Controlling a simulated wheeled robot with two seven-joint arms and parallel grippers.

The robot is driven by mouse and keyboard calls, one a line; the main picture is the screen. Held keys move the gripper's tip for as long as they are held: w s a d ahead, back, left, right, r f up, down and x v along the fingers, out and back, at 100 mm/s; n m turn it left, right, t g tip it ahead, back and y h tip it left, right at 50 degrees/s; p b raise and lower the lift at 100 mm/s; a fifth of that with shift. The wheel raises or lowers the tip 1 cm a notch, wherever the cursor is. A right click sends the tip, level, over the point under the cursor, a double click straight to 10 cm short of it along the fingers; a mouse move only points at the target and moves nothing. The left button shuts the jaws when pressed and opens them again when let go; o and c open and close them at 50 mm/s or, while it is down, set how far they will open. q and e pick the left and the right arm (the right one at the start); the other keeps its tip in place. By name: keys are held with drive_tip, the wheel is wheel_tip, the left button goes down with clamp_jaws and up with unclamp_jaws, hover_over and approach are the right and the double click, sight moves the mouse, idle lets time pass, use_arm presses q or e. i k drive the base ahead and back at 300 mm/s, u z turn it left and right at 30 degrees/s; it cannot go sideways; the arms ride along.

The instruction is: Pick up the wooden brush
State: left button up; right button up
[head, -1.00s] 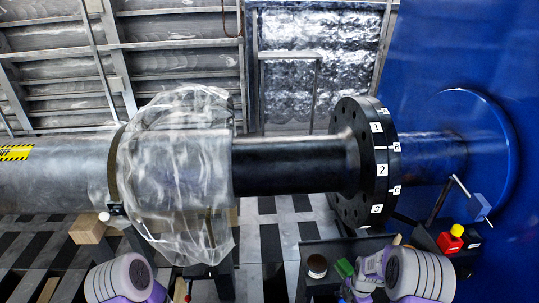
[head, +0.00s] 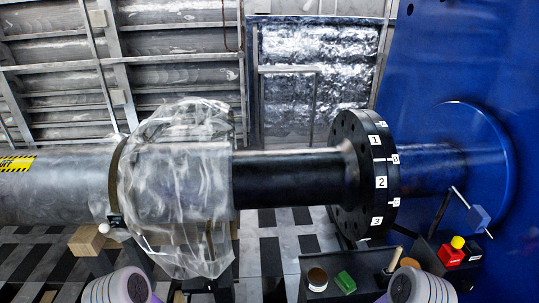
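A light wooden handle (head: 395,258), which looks like that of the wooden brush, stands tilted at the right of a dark tray (head: 290,291) at the bottom of the head view. Its lower end and any bristles are hard to make out. My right arm shows at the bottom edge just below and right of the handle, and its gripper is out of the picture. My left arm shows at the bottom left, and its gripper is out of the picture too.
A brown-topped round tin (head: 317,279) and a green block (head: 345,282) share the tray. A red-and-yellow button box (head: 452,252) stands to the right. A black numbered flange (head: 362,180) and shaft (head: 290,179) run above the tray. Plastic sheeting (head: 180,190) wraps the pipe.

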sight(395, 258)
drive_tip(key=u, duration=0.05)
drive_tip(key=k, duration=1.05)
drive_tip(key=z, duration=0.9)
drive_tip(key=i, duration=0.85)
